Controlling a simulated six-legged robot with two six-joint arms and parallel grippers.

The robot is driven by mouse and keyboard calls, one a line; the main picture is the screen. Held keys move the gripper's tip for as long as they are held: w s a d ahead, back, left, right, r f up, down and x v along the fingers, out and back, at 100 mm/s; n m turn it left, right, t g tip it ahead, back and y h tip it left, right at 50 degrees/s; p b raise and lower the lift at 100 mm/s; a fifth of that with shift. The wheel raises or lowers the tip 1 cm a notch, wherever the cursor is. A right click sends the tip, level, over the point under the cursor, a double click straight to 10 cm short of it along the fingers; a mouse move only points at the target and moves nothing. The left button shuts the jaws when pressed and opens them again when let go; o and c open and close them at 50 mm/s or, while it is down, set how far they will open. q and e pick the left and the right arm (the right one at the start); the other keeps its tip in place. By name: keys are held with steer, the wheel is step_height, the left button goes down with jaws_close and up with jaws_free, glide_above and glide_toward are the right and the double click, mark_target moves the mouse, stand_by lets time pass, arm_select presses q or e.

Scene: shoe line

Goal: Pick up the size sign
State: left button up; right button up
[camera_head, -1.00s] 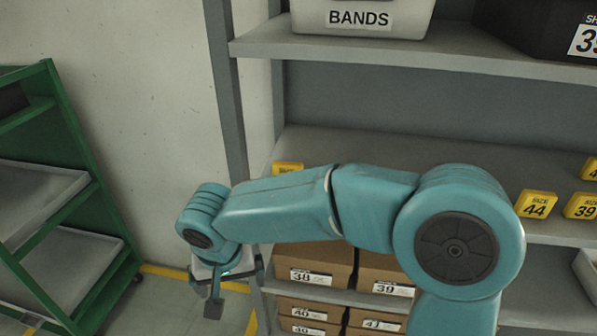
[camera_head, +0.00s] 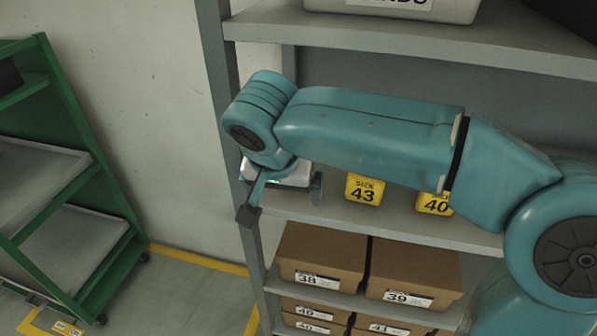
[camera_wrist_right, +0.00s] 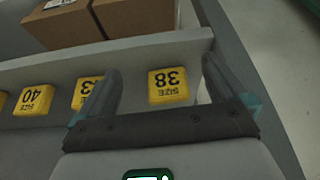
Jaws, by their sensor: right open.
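Yellow size signs stand in a row on the middle shelf. The size 38 sign (camera_wrist_right: 168,87) shows upside down in the right wrist view, between my right gripper's fingers and beyond them, apparently untouched. My right gripper (camera_head: 282,203) is open and empty in the head view, at the left end of the shelf, and hides the 38 sign there. The size 43 sign (camera_head: 364,189) stands to its right and the size 40 sign (camera_head: 434,203) is partly behind my arm. In the wrist view the left finger partly covers the 43 sign (camera_wrist_right: 86,93). My left gripper is out of view.
A grey shelf post (camera_head: 222,110) stands close left of my right gripper. An upper shelf (camera_head: 420,40) lies above my arm. Brown shoe boxes (camera_head: 322,251) fill the shelf below. A green rack (camera_head: 75,130) is at the far left, with open floor between.

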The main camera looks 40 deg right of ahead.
steer(key=w+d+p, duration=0.1)
steer(key=w+d, duration=0.4)
steer(key=shift+w+d+p, duration=0.3)
steer(key=shift+d, duration=0.05)
steer(key=shift+w+d+f, duration=0.1)
steer(key=shift+w+f, duration=0.05)
steer(key=shift+w, duration=0.1)
steer(key=x, duration=0.5)
steer(key=shift+s, duration=0.1)
steer(key=c, duration=1)
